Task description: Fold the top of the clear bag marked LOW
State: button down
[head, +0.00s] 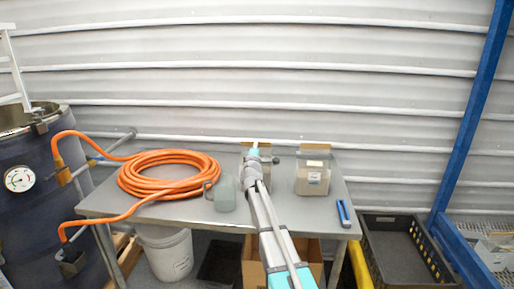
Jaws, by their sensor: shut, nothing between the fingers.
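Two clear bags stand on the grey metal table (205,210). The right bag (312,180) has pale contents, a small label and a tan strip behind its top; the label is too small to read. The other bag (245,160) stands to its left, mostly hidden behind my arm. I cannot tell which is marked LOW. My gripper (254,150) is at the left bag's top, with its fingers small in view. It is shut and empty. I cannot tell whether it touches the bag.
A coiled orange hose (165,176) and a grey-green jug (225,194) are left of my arm. A blue tool (343,213) lies at the table's right edge. A dark drum (30,190) stands left, a black crate (385,222) right, near a blue post (468,125).

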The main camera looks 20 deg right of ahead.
jog(key=shift+w+d+f, duration=0.1)
jog(key=shift+w+d, duration=0.2)
jog(key=shift+w, duration=0.35)
jog(key=shift+w+d+f, duration=0.1)
jog(key=shift+w+d, duration=0.15)
jog(key=shift+w, duration=0.35)
jog(key=shift+s+r, duration=0.15)
jog(key=s+a+r+p, duration=0.2)
jog(key=s, duration=0.4)
jog(key=s+a+r+p, duration=0.2)
jog(key=s+a, duration=0.1)
jog(key=s, duration=0.3)
jog(key=shift+a, duration=0.15)
